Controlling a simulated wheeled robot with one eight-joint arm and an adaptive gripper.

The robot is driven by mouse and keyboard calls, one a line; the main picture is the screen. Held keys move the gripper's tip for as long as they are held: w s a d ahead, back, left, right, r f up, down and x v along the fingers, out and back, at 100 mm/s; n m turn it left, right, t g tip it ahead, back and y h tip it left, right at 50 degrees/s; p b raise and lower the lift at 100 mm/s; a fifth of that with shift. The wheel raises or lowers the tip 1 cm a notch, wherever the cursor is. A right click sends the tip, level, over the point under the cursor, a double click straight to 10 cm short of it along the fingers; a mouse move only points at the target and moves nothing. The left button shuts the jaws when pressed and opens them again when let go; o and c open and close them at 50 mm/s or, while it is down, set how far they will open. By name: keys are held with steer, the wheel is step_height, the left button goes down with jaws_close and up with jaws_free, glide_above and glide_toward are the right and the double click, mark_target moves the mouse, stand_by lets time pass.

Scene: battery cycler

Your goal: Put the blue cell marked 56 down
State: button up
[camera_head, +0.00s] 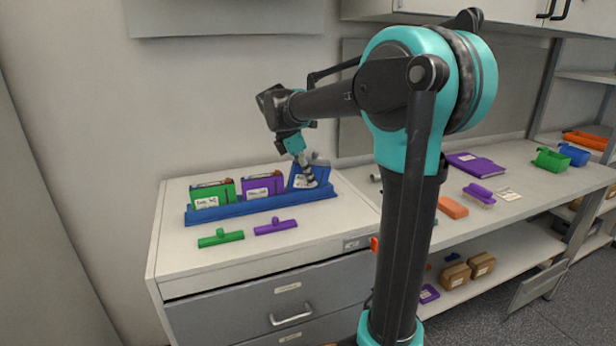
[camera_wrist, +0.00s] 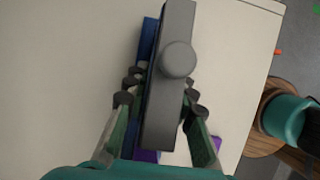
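The blue cell (camera_head: 323,173) is at the right end of the long blue tray (camera_head: 240,209), partly hidden by my gripper. A white label shows on it, but I cannot read a number. My gripper (camera_head: 308,178) is right at the cell. In the wrist view, my fingers (camera_wrist: 160,88) lie on either side of a grey bar with a round knob (camera_wrist: 165,110), and blue (camera_wrist: 148,42) shows along its left. I cannot tell whether the fingers press on anything, or whether the cell rests on the tray.
A green cell (camera_head: 212,194) and a purple cell (camera_head: 262,187) stand in the tray to the left. A green bar with a handle (camera_head: 221,238) and a purple one (camera_head: 275,227) lie in front. A purple folder (camera_head: 475,163) lies on the right counter.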

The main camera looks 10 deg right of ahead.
steer(key=o, duration=0.4)
steer(key=v, duration=1.2)
